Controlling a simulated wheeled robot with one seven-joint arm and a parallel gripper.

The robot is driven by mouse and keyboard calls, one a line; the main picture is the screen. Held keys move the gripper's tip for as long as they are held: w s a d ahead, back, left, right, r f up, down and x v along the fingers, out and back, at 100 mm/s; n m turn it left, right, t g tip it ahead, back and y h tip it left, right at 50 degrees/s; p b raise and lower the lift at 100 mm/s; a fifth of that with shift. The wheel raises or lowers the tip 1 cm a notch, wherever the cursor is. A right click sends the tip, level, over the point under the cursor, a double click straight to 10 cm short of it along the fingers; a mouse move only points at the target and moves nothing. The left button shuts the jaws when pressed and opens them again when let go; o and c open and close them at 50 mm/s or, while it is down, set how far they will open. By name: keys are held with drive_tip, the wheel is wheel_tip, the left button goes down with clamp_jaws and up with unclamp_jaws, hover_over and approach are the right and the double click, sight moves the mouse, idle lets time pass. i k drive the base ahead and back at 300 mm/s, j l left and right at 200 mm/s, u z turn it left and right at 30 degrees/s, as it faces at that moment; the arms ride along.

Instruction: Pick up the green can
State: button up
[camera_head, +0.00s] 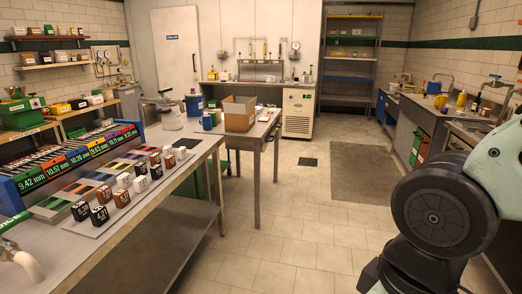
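I cannot pick out a green can with certainty in the head view.
A long steel table (150,207) at left carries several small blocks (100,215) and a sloped, labelled rack (77,157). The tiled floor (290,215) in the middle is clear.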

sight(214, 116)
drive_tip(key=i, duration=2.05)
drive_tip(key=i+u, duration=0.3)
drive_tip(key=i, duration=0.15)
drive_tip(key=i+u, duration=0.3)
drive_tip(key=i, duration=0.15)
drive_tip(key=i+l+u, duration=0.15)
drive_tip(key=i+u, duration=0.2)
drive_tip(key=i+l+u, duration=0.3)
drive_tip(key=i, duration=0.2)
drive_tip(key=i+l+u, duration=0.1)
drive_tip(key=i+u, duration=0.25)
drive_tip(key=i+l+u, duration=0.3)
drive_tip(key=i+j, duration=0.05)
